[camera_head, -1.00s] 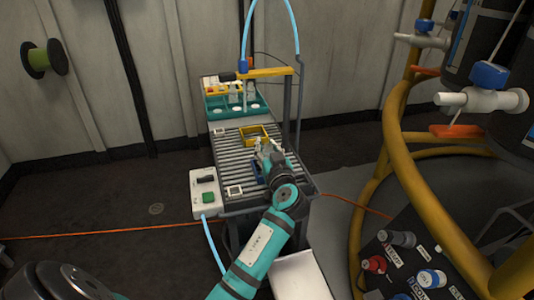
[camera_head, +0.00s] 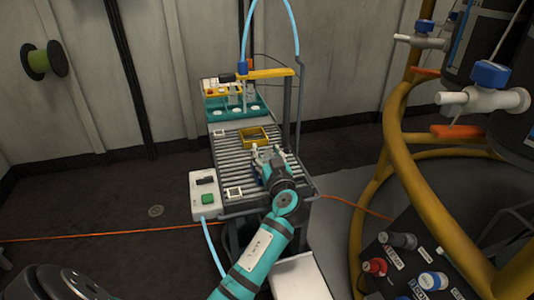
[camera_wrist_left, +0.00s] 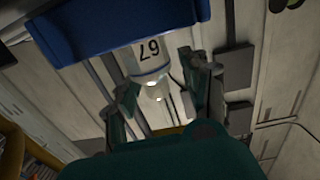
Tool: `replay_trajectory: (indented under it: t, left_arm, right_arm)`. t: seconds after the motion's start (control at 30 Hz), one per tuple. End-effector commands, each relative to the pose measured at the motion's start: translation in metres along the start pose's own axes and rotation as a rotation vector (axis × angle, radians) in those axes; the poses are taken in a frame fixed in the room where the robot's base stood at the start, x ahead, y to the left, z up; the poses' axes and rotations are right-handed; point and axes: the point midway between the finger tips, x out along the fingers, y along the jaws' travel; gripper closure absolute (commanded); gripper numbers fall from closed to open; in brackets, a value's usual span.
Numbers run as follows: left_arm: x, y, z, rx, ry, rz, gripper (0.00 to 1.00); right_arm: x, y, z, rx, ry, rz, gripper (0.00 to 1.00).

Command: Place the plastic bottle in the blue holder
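My left gripper (camera_head: 268,156) is over the front part of the roller conveyor (camera_head: 233,160), with its fingers spread. In the left wrist view the white plastic bottle (camera_wrist_left: 150,57), marked 67, is between the two fingers (camera_wrist_left: 160,92), with a visible gap at the right finger. The blue holder (camera_wrist_left: 110,28) crosses the top of that view and hides the bottle's lower body. The bottle appears to stand in or right behind the holder; I cannot tell which. In the head view the arm mostly hides the holder. My right gripper is not in view.
A yellow holder (camera_head: 252,138) sits on the rollers just behind my gripper. A teal rack (camera_head: 228,113) stands at the conveyor's far end, near a yellow crossbar (camera_head: 268,73). A control box (camera_head: 204,195) is at the left edge. Yellow pipes (camera_head: 420,190) stand at the right.

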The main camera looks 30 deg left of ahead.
Motion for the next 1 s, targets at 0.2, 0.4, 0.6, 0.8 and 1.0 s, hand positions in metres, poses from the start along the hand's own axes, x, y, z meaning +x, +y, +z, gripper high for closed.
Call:
replay_trajectory:
  t: [0.2,0.4,0.6,0.8,1.0]
  left_arm:
    - [0.000,0.000,0.000,0.000,0.000,0.000,0.51]
    - [0.000,0.000,-0.003,0.000,0.000,0.000,0.51]
    - [-0.043,0.001,0.000,-0.003,-0.004,0.003,0.51]
    - [-0.086,0.001,-0.001,-0.002,-0.004,0.002,0.51]
    - [-0.113,0.000,-0.001,0.000,-0.002,0.001,0.51]
  right_arm:
    - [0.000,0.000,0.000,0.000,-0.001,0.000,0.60]
    - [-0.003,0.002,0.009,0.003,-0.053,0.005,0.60]
    - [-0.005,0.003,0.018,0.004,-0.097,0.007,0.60]
    - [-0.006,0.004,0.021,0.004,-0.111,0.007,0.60]
    - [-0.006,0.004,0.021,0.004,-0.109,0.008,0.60]
